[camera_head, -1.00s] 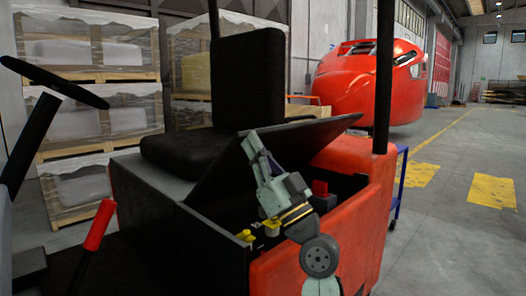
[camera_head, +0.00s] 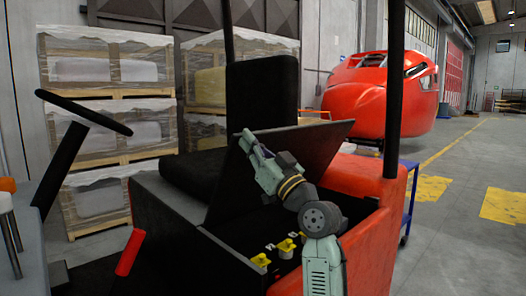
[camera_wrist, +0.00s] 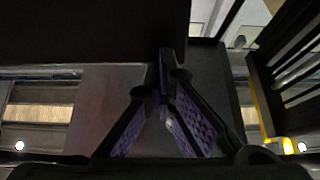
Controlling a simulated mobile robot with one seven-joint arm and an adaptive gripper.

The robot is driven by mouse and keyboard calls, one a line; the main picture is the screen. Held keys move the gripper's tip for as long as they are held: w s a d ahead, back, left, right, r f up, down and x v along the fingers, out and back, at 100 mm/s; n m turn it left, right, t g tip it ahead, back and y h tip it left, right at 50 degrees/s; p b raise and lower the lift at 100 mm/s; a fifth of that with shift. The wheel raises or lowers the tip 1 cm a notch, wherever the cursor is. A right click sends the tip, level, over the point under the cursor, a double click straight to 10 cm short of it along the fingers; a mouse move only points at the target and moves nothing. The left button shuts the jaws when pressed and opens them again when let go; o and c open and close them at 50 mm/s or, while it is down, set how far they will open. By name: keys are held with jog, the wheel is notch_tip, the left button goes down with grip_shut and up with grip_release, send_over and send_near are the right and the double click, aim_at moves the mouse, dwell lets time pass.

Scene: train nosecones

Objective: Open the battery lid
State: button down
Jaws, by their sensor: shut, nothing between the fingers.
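In the wrist view my gripper's purple-padded fingers (camera_wrist: 163,97) meet at the tips, shut and empty. Yellow caps (camera_head: 286,246) show inside the compartment. My arm hides part of the lid and compartment.
The black seat (camera_head: 262,115) stands just behind the lid. A dark post (camera_head: 394,90) rises at the vehicle's right corner. A steering wheel (camera_head: 83,112) is at the left. Wrapped pallets (camera_head: 110,130) stand behind. Floor at the right is open.

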jog(key=f+x, duration=0.1)
jog(key=x, duration=1.1)
jog(key=shift+a+p, duration=0.2)
jog(key=shift+p, duration=0.1)
